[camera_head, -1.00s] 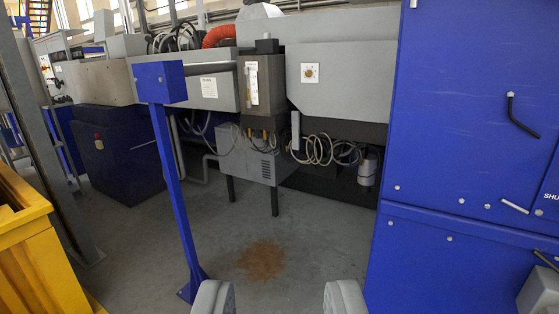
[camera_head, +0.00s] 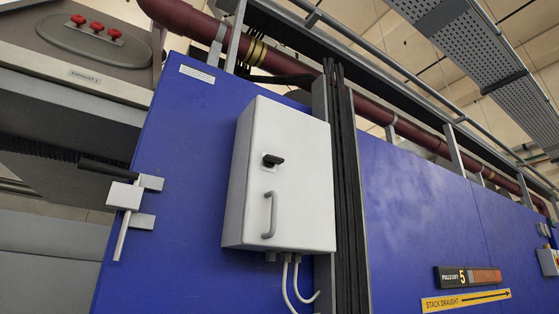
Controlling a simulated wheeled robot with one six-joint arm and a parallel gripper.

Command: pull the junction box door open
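The junction box (camera_head: 290,175) is a pale grey-white cabinet on a blue panel, near the middle of the picture and seen from below. Its door (camera_head: 295,135) looks shut. The door carries a black latch knob (camera_head: 273,160) and, below it, a grey vertical bar handle (camera_head: 270,214). White cables come out of the box's underside. My gripper does not show in the current view, so its distance from the handle cannot be seen.
A lever latch (camera_head: 124,195) sticks out at the blue panel's left edge. Dark vertical cables (camera_head: 344,190) run close along the box's right side. A dark red pipe (camera_head: 400,128) passes above. Red knobs (camera_head: 97,27) sit on a machine at upper left.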

